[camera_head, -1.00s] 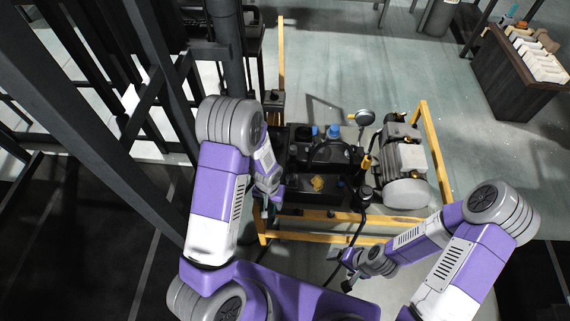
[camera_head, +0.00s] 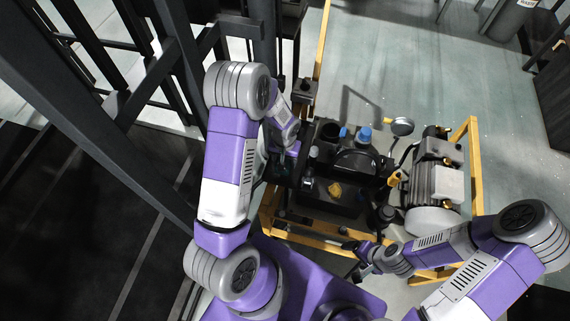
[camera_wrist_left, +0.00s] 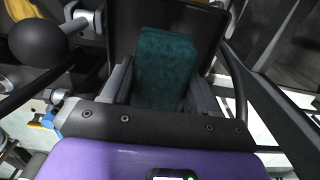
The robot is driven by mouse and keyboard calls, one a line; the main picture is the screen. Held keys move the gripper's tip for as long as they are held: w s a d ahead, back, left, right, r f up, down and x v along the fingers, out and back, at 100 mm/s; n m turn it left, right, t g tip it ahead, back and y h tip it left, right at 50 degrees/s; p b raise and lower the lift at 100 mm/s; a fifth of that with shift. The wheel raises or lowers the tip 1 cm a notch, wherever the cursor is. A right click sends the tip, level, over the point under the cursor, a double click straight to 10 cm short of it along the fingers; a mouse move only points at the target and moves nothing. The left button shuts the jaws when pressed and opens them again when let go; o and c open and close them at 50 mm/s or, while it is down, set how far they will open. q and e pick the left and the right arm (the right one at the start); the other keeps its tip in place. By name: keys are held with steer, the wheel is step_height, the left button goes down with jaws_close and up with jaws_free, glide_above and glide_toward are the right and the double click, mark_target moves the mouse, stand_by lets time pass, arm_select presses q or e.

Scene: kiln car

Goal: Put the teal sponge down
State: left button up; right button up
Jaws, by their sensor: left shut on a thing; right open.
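The teal sponge (camera_wrist_left: 165,60) is a dark green-teal block in the left wrist view. It stands between the two fingers of my left gripper (camera_wrist_left: 160,92), which is shut on it. A dark flat surface lies behind the sponge; I cannot tell whether they touch. In the head view the sponge cannot be made out, and my left gripper (camera_head: 272,168) is mostly hidden by its arm, at the left side of the black machine. My right gripper (camera_head: 362,268) is open and empty, low in front of the yellow frame.
The black machine with blue caps (camera_head: 364,135) and a yellow lump (camera_head: 335,189) sits inside a yellow frame (camera_head: 321,237). A grey motor (camera_head: 436,180) and a round gauge (camera_head: 401,126) are to its right. Dark steel posts (camera_head: 170,80) crowd the left. Floor is open at the upper right.

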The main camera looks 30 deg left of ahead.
arm_select(q)
steer(key=shift+f+b, duration=0.4)
steer(key=shift+f, duration=1.05)
steer(key=shift+f, duration=0.1)
steer(key=o, duration=0.9)
steer(key=shift+o, duration=0.2)
step_height(320, 180, up, 12)
steer(key=p, duration=0.4)
